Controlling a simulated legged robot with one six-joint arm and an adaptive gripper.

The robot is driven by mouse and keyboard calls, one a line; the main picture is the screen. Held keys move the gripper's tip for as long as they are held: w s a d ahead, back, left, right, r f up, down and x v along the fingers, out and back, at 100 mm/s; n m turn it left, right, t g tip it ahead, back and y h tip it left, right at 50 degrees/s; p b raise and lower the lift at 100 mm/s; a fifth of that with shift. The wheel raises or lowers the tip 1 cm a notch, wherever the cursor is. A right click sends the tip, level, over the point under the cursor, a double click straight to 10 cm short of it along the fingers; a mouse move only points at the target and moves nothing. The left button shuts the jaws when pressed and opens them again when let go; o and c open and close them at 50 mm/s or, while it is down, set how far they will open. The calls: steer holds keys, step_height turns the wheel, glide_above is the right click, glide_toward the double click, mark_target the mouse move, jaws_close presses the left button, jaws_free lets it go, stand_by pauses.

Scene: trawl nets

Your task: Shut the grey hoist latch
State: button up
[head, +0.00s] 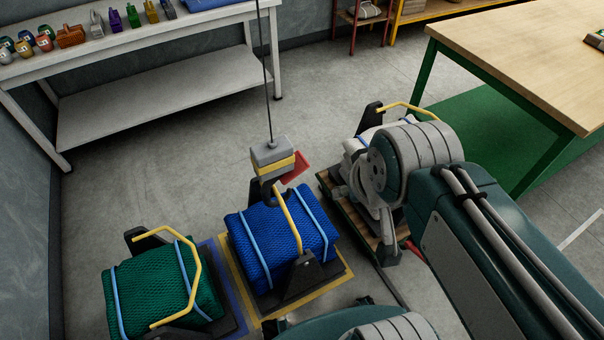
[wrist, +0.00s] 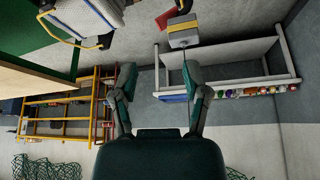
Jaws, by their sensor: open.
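The hoist block (head: 273,157), grey with a yellow band, hangs on a dark cable above the blue net bundle (head: 268,248). A red plate (head: 295,166) sticks out from the block's right side. I cannot make out a separate grey latch. My gripper is hidden in the head view.
A green net bundle (head: 160,288) is at left and a white one (head: 362,140) stands beside my arm, both with yellow handles. A wooden-topped green table (head: 530,60) is at right, a white bench (head: 150,100) at back left. Floor behind the hoist is clear.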

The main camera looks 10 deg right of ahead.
steer(key=shift+w+a, duration=0.1)
steer(key=shift+a, duration=0.05)
steer(key=c, duration=0.5)
steer(key=w+f, duration=0.1)
steer(key=w, duration=0.4)
steer(key=w+d+f+n+t, duration=0.1)
steer(key=w+f, duration=0.1)
steer(key=w, duration=0.3)
steer(key=w+f+t, duration=0.1)
steer(key=w+f, duration=0.1)
steer(key=w, duration=0.3)
steer(key=shift+w+d+n+h, duration=0.1)
steer(key=shift+d+n+h, duration=0.2)
steer(key=shift+d+n, duration=0.1)
jaws_close()
steer(key=w+f+n+t, duration=0.2)
steer(key=w+f+t, duration=0.1)
steer(key=w+f, duration=0.7)
step_height(320, 180, down, 22)
steer(key=w+n+t+y, duration=0.1)
steer(key=n+t+y, duration=0.2)
steer(key=t, duration=0.1)
steer(key=shift+a+t, duration=0.3)
steer(key=shift+f, duration=0.1)
